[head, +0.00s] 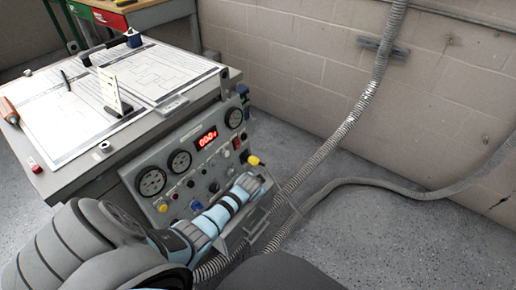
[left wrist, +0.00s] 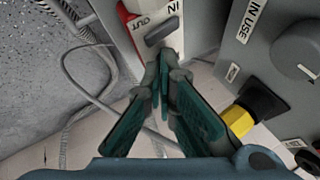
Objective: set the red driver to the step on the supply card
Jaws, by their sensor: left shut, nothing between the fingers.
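An orange-red tool (head: 9,111) lies at the left edge of the bench top; I cannot tell whether it is the red driver. A small white card (head: 110,90) stands upright on the papers, its writing too small to read. My left arm reaches across the front of the grey console (head: 139,206). In the left wrist view my left gripper (left wrist: 160,78) is shut and empty, its tips close to a grey lever (left wrist: 161,32) on a red and white part marked OUT and IN. I cannot tell whether they touch. My right gripper is not in view.
The console carries several gauges, knobs and a red digital display (head: 206,138). A yellow and black fitting (left wrist: 240,118) sits just right of my left gripper. Ribbed conduits (head: 345,130) run along the wall and floor. Large paper sheets (head: 60,125) cover the bench top.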

